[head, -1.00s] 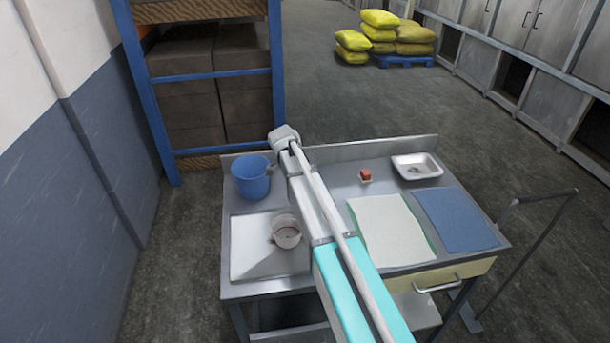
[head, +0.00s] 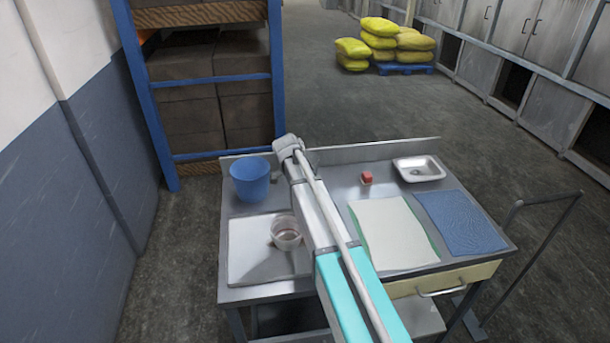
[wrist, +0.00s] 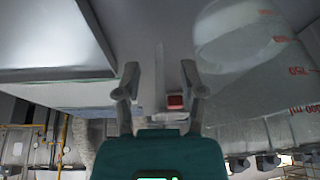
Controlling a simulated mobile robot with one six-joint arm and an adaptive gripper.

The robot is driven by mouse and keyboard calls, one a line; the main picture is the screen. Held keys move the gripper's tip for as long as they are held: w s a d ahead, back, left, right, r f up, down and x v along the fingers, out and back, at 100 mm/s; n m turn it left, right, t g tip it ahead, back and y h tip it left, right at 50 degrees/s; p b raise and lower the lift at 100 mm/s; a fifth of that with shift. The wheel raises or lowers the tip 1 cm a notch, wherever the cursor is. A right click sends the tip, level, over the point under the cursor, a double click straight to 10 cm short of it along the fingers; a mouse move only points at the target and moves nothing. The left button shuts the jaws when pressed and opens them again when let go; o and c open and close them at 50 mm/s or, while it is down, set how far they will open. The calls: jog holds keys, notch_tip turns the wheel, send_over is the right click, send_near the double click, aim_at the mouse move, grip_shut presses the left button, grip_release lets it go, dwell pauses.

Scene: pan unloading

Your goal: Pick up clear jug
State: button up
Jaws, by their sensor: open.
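The clear jug (head: 286,232) stands on the white board at the left of the table in the head view. It is see-through, and in the wrist view the jug (wrist: 245,60) fills the right side, large and close, with red volume markings. My gripper (wrist: 161,75) is open and nothing shows between its fingertips. The jug is to the right of the fingers in the wrist view; I cannot tell whether the right finger touches it.
A blue bucket (head: 250,180) stands behind the jug. The white board (head: 245,265) lies under the jug.

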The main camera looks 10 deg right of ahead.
grip_shut()
dwell(0.4)
jog(key=shift+r+p, duration=0.3)
dwell(0.3)
jog(key=shift+r+p, duration=1.3)
jog(key=s+r+p, duration=0.9)
jog(key=s, duration=0.4)
jog(key=shift+s+r+p, duration=0.35)
jog(key=shift+s+d, duration=0.1)
dwell(0.7)
